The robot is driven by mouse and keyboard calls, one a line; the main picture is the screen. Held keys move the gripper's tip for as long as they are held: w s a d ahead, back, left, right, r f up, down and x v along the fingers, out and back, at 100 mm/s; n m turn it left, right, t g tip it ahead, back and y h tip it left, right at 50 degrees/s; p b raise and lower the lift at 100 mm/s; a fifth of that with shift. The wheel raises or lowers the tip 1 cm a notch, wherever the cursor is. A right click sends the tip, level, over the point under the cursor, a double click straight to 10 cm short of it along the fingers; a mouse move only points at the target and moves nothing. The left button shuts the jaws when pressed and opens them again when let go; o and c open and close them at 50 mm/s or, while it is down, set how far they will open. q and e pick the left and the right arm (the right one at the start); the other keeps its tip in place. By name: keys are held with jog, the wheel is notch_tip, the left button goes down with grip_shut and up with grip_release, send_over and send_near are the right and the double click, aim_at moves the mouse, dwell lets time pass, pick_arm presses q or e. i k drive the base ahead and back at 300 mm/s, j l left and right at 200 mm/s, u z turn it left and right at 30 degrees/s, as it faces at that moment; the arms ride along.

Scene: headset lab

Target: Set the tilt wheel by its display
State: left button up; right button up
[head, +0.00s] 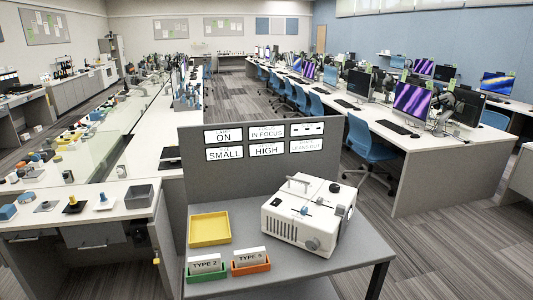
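A white boxy device (291,232) stands on the grey table, with a handle, small sliders on top and a round grey knob (312,244) on its front. A dark wheel-like part (341,211) shows at its right side. I cannot tell for sure which is the tilt wheel. Behind it, a grey upright panel (230,185) carries several displays. The lower right display (307,145) appears to read LEANS OUT, in fainter print. Others read ON, IN FOCUS, SMALL and HIGH; the upper right one (307,129) shows dashes. Neither of my grippers is in view.
A yellow tray (209,230) sits left of the device. A green bin (207,274) marked TYPE 2 and an orange bin (250,266) with a TYPE label stand in front of it. The grey table (345,262) is bare at its front right. A white bench (130,188) stands left.

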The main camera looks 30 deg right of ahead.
aim_at(312, 243)
jog(key=z, duration=1.25)
